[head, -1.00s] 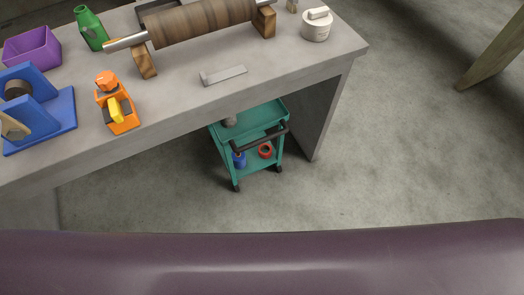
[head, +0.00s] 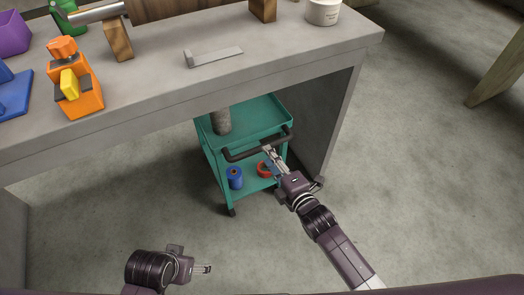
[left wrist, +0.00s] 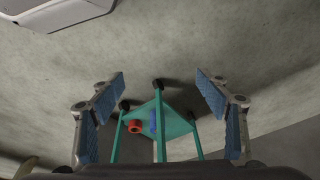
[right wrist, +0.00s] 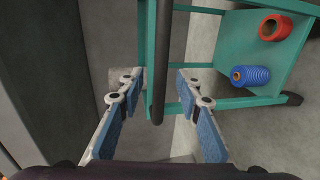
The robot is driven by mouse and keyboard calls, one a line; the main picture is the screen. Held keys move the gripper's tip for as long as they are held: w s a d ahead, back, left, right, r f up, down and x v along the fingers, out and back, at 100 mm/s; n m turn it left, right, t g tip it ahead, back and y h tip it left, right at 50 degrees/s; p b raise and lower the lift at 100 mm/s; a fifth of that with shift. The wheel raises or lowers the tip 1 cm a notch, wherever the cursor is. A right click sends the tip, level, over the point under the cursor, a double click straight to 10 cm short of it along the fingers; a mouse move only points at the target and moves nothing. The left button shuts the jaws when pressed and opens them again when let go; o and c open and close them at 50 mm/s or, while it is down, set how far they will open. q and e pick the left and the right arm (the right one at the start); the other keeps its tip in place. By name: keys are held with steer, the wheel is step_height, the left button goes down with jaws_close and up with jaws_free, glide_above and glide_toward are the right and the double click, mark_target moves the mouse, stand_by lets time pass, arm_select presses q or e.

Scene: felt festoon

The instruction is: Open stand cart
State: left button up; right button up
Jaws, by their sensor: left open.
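The teal stand cart (head: 257,117) stands under the workbench, with a black handle bar (head: 240,155) along its near side. My right gripper (head: 268,150) is at the right part of this handle. In the right wrist view, the handle (right wrist: 160,50) runs between the spread fingers of my right gripper (right wrist: 158,82), with gaps showing on both sides. My left gripper (head: 207,268) is low in the head view, away from the cart. In the left wrist view, its fingers (left wrist: 160,82) are apart and empty, with the cart (left wrist: 172,126) visible beyond them.
A grey cylinder (head: 221,120) stands on the cart's top tray. A blue spool (head: 235,178) and a red spool (head: 264,169) are on its lower shelf. The workbench (head: 150,88) overhangs the cart, and its side panel (head: 325,115) is close on the right. Floor in front is clear.

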arm_select(q)
steer(key=shift+w+b+v, duration=0.2)
steer(key=shift+b+v, duration=0.15)
steer(key=shift+v, duration=1.1)
steer(key=shift+w+b+v, duration=0.15)
steer(key=shift+b+v, duration=0.2)
steer(key=shift+v, duration=1.1)
arm_select(e)
steer(key=shift+x, duration=3)
arm_select(q)
steer(key=shift+r, duration=0.1)
arm_select(e)
steer(key=shift+s+f, duration=0.1)
steer(key=shift+c, duration=0.4)
jaws_close()
